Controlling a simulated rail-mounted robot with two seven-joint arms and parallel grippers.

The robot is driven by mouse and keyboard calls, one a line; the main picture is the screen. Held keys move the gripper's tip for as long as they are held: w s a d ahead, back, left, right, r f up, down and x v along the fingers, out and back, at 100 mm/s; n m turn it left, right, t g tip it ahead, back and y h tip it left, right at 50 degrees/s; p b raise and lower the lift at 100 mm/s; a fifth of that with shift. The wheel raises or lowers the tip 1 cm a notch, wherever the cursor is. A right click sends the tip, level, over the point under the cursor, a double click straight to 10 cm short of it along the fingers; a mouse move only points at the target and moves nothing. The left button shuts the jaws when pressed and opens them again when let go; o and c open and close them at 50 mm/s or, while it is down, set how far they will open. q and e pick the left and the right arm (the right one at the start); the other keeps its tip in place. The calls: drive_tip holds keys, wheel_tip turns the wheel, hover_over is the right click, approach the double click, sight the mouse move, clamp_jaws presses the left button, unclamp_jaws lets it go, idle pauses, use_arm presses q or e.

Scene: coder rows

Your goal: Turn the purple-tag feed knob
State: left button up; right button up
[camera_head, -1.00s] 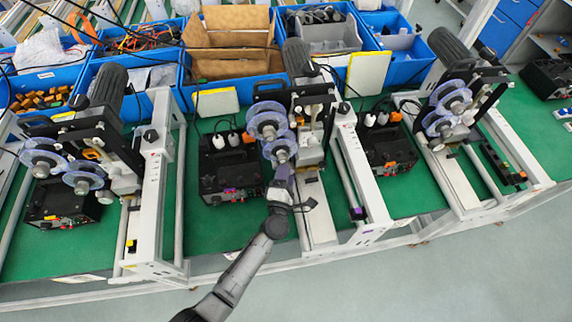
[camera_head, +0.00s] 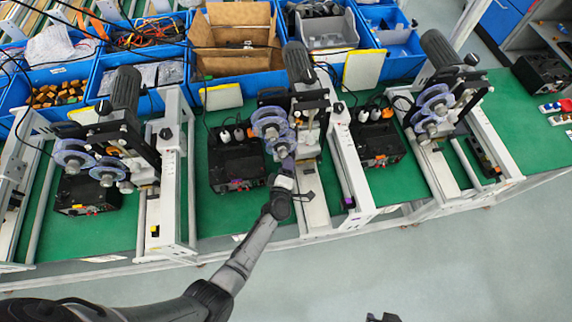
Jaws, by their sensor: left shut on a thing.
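The middle coder (camera_head: 308,100) has clear purple-blue reels (camera_head: 270,125) and a purple tag (camera_head: 348,203) on the front end of its right-hand white rail. My left gripper (camera_head: 284,172) reaches in from the bottom left to the small feed knob below those reels. It is shut on the knob, which its fingers mostly hide. How far the knob is turned cannot be told. A small dark part at the bottom edge (camera_head: 382,318) may be my right gripper; its jaws cannot be made out.
A similar coder (camera_head: 122,125) with a yellow tag (camera_head: 155,231) stands at left, another (camera_head: 445,90) at right. Black control boxes (camera_head: 238,163) sit between them on the green bench. Blue bins (camera_head: 212,92) line the back. The floor in front is clear.

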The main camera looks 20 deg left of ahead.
idle(0.3)
use_arm(q)
drive_tip(key=o, duration=0.9)
drive_tip(key=p+v, duration=0.5)
drive_tip(key=v, duration=0.8)
drive_tip(key=shift+s, duration=0.35)
drive_tip(key=shift+d, duration=0.1)
